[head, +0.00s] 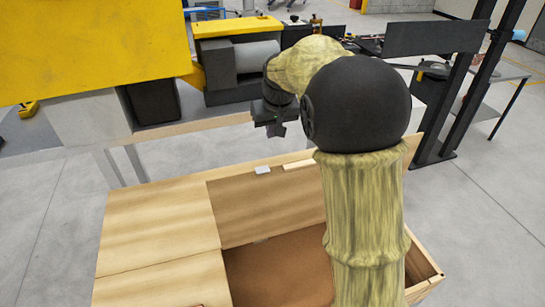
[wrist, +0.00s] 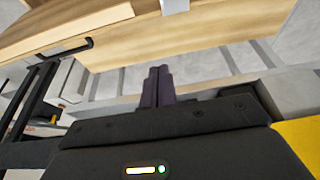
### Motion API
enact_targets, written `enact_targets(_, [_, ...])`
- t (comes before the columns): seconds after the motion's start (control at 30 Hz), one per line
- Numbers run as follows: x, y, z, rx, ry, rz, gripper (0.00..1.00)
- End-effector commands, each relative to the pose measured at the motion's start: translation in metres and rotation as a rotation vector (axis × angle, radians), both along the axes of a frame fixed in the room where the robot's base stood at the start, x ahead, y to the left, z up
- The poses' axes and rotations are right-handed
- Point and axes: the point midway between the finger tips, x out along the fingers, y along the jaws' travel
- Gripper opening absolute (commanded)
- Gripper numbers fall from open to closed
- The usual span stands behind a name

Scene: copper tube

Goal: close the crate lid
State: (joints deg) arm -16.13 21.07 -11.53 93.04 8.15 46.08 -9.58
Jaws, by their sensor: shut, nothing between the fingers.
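The wooden crate (head: 425,289) stands at the bottom of the head view, open on its right part, with a brown inside. Light wooden panels (head: 155,232) cover its left part. A wooden panel (head: 265,205) with small white fittings rises along the far side of the opening; I cannot tell for certain which panel is the lid. My gripper (head: 270,124) is above and beyond this far panel, apart from it. In the wrist view, its dark fingers (wrist: 157,86) are shut and empty, below a wooden panel (wrist: 190,40). My arm hides the crate's right middle.
A yellow panel (head: 80,50) and a yellow-and-grey machine (head: 240,55) stand beyond the crate. A pale beam (head: 190,126) runs behind it. A dark post (head: 480,70) and a table (head: 495,75) stand at the right. Grey floor is clear at left and right.

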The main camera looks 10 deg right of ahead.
Motion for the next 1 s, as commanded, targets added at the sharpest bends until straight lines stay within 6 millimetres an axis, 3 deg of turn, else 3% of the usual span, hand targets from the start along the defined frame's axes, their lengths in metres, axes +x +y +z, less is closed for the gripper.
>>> enact_targets(0.27, [0.006, 0.001, -0.018, -0.001, 0.003, -0.001, 0.00])
enact_targets(0.77, [0.034, 0.006, -0.093, 0.000, 0.004, -0.002, 0.00])
enact_targets(1.0, [0.010, 0.002, -0.092, 0.000, 0.001, -0.002, 0.00])
